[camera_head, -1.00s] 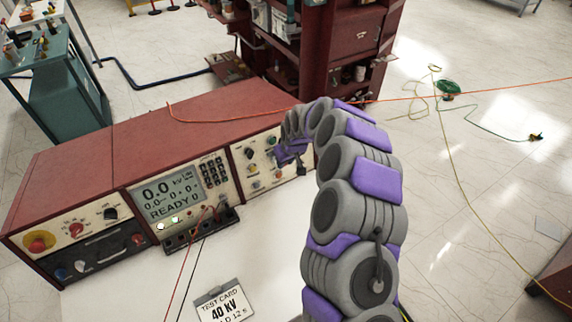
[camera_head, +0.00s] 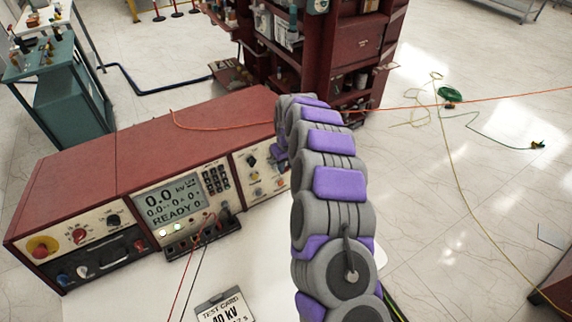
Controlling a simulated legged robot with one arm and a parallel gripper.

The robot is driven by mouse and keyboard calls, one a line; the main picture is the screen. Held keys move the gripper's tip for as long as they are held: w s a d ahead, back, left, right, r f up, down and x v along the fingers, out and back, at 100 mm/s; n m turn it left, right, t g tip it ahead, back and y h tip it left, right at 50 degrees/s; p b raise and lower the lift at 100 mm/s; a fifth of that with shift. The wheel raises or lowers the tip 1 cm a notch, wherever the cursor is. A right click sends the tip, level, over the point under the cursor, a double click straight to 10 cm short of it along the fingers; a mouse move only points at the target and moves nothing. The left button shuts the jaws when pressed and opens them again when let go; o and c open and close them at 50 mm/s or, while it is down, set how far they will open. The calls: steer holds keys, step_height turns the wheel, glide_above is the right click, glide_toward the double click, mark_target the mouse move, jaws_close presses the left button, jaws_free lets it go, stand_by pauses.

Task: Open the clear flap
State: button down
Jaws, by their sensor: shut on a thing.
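The red bench console (camera_head: 130,140) stands on a white table. Its right control panel (camera_head: 258,172) carries several knobs and buttons. I cannot make out the clear flap's outline; the end of my arm is at this panel's right part. My gripper (camera_head: 279,155) shows only as a small dark and purple piece beside the panel's upper right. The rest of it is hidden behind my grey and purple arm. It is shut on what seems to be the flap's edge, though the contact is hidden.
A lit display (camera_head: 170,200) reads READY. Red and black leads run from a terminal block (camera_head: 200,238) below it. A test card (camera_head: 224,308) lies in front. An orange cable (camera_head: 200,128) crosses the console top. A red shelf unit (camera_head: 325,50) stands behind.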

steer(key=c, duration=0.8)
jaws_free()
steer(key=shift+a+f, duration=0.1)
steer(key=shift+c, duration=0.2)
step_height(320, 180, up, 17)
steer(key=s+d+p, duration=0.1)
steer(key=p, duration=0.1)
steer(key=shift+s, duration=0.2)
